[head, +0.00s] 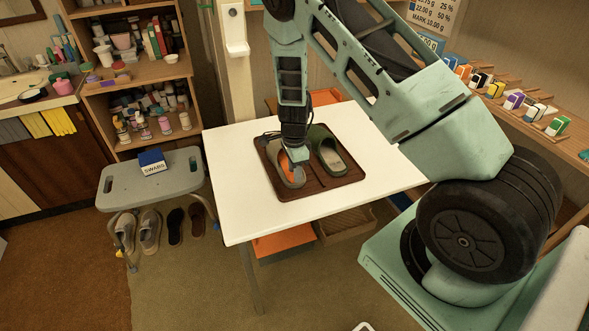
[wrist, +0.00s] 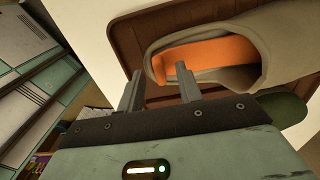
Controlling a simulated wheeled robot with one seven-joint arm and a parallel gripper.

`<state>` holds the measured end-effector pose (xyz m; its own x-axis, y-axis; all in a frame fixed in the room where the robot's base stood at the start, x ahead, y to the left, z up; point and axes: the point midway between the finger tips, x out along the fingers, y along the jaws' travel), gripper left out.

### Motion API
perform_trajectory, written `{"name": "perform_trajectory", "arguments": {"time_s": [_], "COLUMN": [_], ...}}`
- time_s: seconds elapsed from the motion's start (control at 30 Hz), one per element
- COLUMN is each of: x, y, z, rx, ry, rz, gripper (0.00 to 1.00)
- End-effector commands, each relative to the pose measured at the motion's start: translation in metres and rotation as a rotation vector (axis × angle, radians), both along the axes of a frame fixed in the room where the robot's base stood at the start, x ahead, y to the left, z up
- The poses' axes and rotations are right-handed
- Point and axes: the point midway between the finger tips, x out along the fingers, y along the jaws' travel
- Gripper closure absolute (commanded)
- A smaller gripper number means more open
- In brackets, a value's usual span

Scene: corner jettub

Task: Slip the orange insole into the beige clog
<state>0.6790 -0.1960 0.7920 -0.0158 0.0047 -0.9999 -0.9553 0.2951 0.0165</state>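The beige clog (head: 272,150) lies on a brown tray (head: 343,182) on the white table, left of a green clog (head: 327,150). The orange insole (head: 284,162) shows inside the beige clog's opening, partly hidden by my gripper (head: 297,158). In the wrist view the insole (wrist: 212,58) lies within the rim of the beige clog (wrist: 285,40). I cannot tell whether it lies fully flat.
The white table (head: 235,190) has free room around the tray. A grey stool (head: 150,183) with a blue box (head: 151,161) stands at left, with shoes beneath it. A shelf (head: 140,72) stands behind. Small coloured boxes line a wooden ledge (head: 500,92) at right.

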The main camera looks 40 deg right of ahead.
Motion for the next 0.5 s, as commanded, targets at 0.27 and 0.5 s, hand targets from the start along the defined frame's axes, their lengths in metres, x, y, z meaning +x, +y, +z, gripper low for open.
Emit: {"name": "perform_trajectory", "arguments": {"time_s": [0.27,0.5], "x": [0.001,0.002], "y": [0.000,0.000], "z": [0.018,0.071], "rx": [-0.001,0.000], "ry": [-0.004,-0.005], "rz": [0.001,0.002], "gripper": [0.65,0.65]}}
